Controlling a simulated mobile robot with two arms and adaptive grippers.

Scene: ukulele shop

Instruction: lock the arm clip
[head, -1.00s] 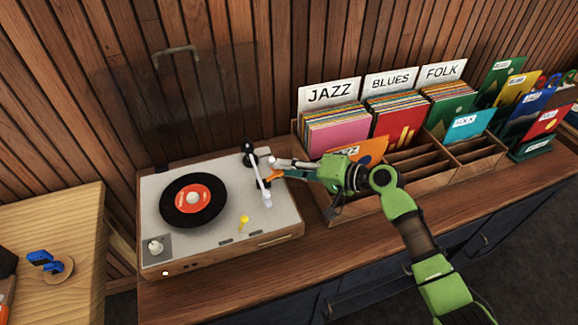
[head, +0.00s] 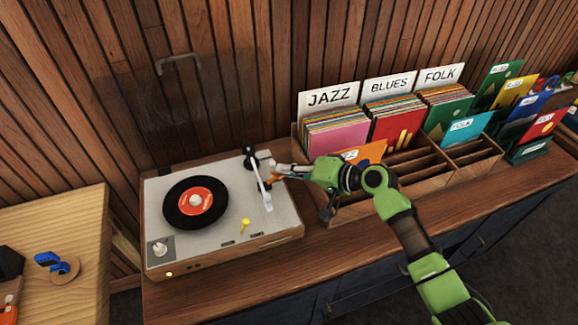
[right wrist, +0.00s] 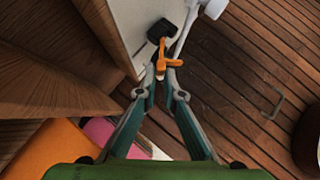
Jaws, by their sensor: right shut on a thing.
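The turntable (head: 235,222) stands on the counter with a black record (head: 180,219) with an orange label on it. Its white tonearm (head: 259,182) lies off the record along the right side. The orange arm clip (right wrist: 168,64) is beside the tonearm in the right wrist view. My right gripper (right wrist: 163,74) reaches it from the right, its fingertips together on the clip. In the head view the gripper (head: 279,172) hides part of the clip. I cannot tell whether the clip is closed around the tonearm. My left gripper is not in view.
A wooden record crate (head: 352,212) marked JAZZ, BLUES and FOLK stands right of the turntable, under my right arm. A lighter table (head: 82,240) is at left. Bare counter shows in front.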

